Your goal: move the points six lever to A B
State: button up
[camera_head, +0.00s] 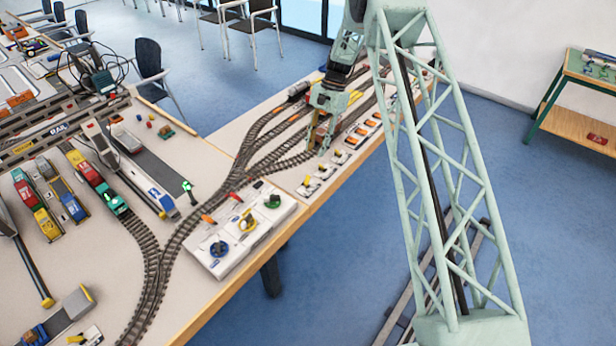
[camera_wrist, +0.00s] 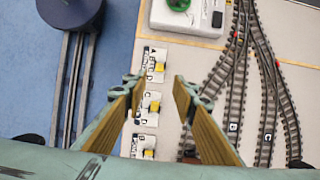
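Several small white lever boxes stand in a row along the table edge; three show in the wrist view: the top box (camera_wrist: 151,57), the middle box (camera_wrist: 144,109) and the bottom box (camera_wrist: 140,147). Each has a yellow lever part and black lettering too small to read surely, so I cannot tell which is points six. In the head view the row runs from the near lever box (camera_head: 309,188) up along the edge. My gripper (camera_wrist: 157,92) is open, its fingers on either side of the middle box in the picture, and looks empty. It also shows in the head view (camera_head: 318,140), pointing down.
Branching model tracks (camera_wrist: 238,85) lie right of the boxes. A white control panel (camera_head: 238,232) with coloured knobs stands at the near end of the row. Model trains (camera_head: 88,172) fill the left table. The blue floor (camera_head: 340,265) is beyond the edge.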

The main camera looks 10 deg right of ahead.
aim_at(308, 176)
jog(key=shift+p+x, duration=0.5)
jog(key=shift+x, duration=6.1)
jog(key=shift+a, duration=0.1)
jog(key=c, duration=0.9)
